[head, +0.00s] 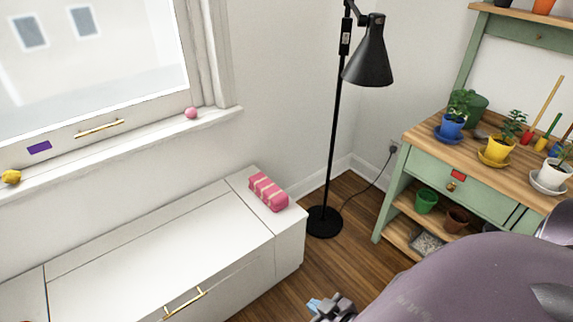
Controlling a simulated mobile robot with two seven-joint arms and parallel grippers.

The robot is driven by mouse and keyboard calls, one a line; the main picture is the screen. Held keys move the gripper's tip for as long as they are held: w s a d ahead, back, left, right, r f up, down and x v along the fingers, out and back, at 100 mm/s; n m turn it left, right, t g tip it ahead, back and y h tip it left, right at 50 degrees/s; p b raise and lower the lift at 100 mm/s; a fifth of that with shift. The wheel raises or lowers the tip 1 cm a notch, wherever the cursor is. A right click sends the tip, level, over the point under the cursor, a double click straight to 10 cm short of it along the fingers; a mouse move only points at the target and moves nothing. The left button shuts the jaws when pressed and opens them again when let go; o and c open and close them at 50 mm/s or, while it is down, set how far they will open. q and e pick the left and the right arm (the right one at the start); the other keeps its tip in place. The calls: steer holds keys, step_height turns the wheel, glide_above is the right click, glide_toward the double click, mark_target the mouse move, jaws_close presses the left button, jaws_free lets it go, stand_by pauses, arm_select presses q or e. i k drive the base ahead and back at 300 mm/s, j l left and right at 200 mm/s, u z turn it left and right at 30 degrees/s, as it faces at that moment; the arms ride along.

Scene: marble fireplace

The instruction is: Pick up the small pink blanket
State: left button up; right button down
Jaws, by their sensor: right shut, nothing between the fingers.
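The small pink blanket (268,192), folded or rolled with pale stripes, lies on the right end of the white window bench. My right gripper (322,306) shows at the bottom edge, over the wood floor. It is shut and empty, apart from the blanket and lower in the picture. Part of it is cut off by the frame. My left gripper is out of view.
The white bench (150,250) has a clear top left of the blanket. A black floor lamp (324,222) stands right of the bench. A green potting table (425,165) with several potted plants is at the right. A pink ball (191,113) sits on the windowsill.

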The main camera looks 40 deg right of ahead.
mark_target(275, 199)
steer(key=z, duration=1.05)
